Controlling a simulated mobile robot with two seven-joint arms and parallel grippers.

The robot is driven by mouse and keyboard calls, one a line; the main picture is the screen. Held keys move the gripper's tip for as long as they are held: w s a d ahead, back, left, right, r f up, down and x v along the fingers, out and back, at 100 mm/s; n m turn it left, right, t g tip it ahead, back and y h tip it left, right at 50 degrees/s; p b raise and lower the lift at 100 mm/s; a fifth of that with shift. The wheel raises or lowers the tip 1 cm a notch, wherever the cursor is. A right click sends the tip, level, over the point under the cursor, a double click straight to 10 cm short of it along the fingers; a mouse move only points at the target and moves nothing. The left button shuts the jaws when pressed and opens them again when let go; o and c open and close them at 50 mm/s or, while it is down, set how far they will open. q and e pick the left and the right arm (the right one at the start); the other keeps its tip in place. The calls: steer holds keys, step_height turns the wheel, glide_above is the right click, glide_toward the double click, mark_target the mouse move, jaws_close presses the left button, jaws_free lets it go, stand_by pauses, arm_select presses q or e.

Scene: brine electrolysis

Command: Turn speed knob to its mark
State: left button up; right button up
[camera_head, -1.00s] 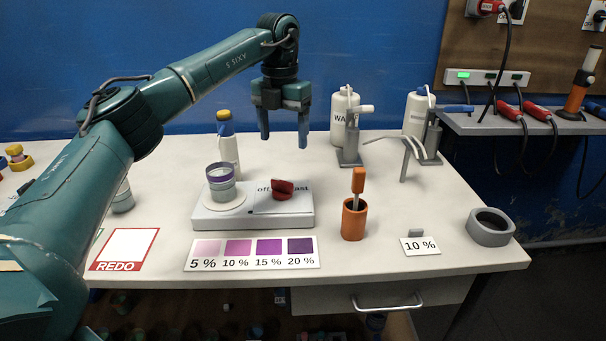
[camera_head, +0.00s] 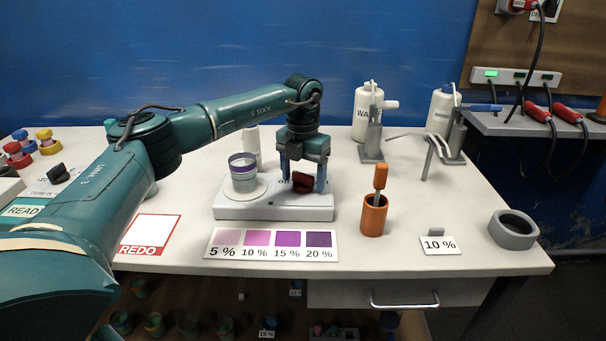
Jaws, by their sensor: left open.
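The speed knob (camera_head: 302,183) is dark red and sits on the right part of the white stirrer (camera_head: 262,211). My left gripper (camera_head: 303,184) points down over the knob with its fingers open, one on each side of it. I cannot tell whether the fingers touch the knob. The labels beside the knob are mostly hidden by the gripper. A purple-rimmed cup (camera_head: 243,178) stands on the stirrer's round plate, left of the knob. My right gripper is not in view.
A purple colour card (camera_head: 272,245) lies in front of the stirrer. An orange holder (camera_head: 373,216) with an orange-handled tool stands to the right. A white bottle (camera_head: 364,105) and grey stand (camera_head: 372,145) are behind. A grey ring (camera_head: 512,230) lies near the right edge.

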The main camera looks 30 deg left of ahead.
arm_select(q)
steer(key=shift+c, duration=0.3)
steer(key=c, duration=0.9)
